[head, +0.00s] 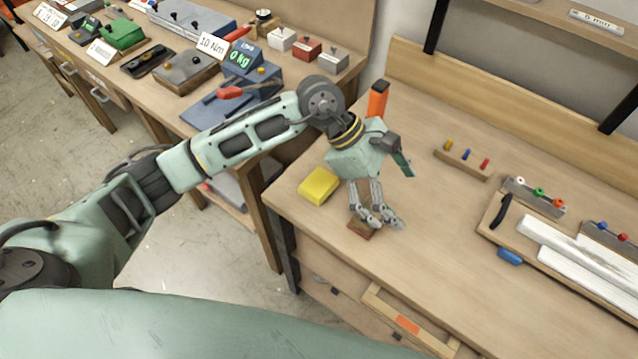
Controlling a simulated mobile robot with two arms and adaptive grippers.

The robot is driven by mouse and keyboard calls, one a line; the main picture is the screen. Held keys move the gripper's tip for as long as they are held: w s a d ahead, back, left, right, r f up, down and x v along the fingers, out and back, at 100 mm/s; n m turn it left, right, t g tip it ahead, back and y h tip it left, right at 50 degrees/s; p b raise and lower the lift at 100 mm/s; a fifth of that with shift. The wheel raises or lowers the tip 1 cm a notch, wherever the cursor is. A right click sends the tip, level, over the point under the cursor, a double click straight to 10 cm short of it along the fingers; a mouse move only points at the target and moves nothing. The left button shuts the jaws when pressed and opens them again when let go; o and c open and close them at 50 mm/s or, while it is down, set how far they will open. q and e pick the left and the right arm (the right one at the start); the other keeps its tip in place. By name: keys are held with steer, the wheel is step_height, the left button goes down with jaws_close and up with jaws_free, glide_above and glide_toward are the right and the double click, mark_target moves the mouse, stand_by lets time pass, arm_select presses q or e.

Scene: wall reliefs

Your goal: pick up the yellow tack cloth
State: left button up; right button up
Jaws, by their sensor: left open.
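The yellow tack cloth (319,185) lies as a folded block on the near left corner area of the right-hand wooden bench (330,236). My left gripper (377,222) points down over the bench, to the right of the cloth and apart from it. Its fingers are open, and no object shows between them. A small reddish-brown block (361,229) lies just below the fingertips; I cannot tell whether they touch it. My right gripper does not show.
An orange upright object (377,99) stands behind my left wrist. A rack with small coloured pegs (466,156) and a tray with white strips (570,250) lie to the right. Another bench (150,65), crowded with devices, stands at the upper left. The bench middle is clear.

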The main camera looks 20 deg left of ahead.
arm_select(q)
steer(key=w+a+f+m+y, duration=0.1)
steer(key=w+a+y, duration=0.15)
steer(key=a, duration=0.25)
steer(key=w+a+f+y, duration=0.2)
steer(key=a+y, duration=0.1)
steer(key=a, duration=0.3)
steer(key=y, duration=0.3)
glide_above(317, 181)
steer(key=shift+w+a+r+t, duration=0.1)
steer(key=shift+a+r+t, duration=0.05)
steer(key=shift+r+t, duration=0.3)
steer(key=shift+a+f, duration=0.1)
steer(key=shift+f, duration=0.3)
steer(key=f+p, duration=0.1)
steer(key=f, duration=0.1)
steer(key=f+p, duration=0.1)
steer(key=f, duration=0.1)
steer(key=f+p, duration=0.1)
steer(key=f, duration=0.1)
steer(key=shift+s+d+f, duration=0.1)
steer(key=shift+s+d, duration=0.1)
steer(key=shift+d, duration=0.1)
steer(key=shift+f, duration=0.3)
steer(key=shift+c, duration=0.5)
steer(key=c, duration=1.1)
steer(key=shift+o, duration=0.2)
steer(key=shift+w+r, duration=0.1)
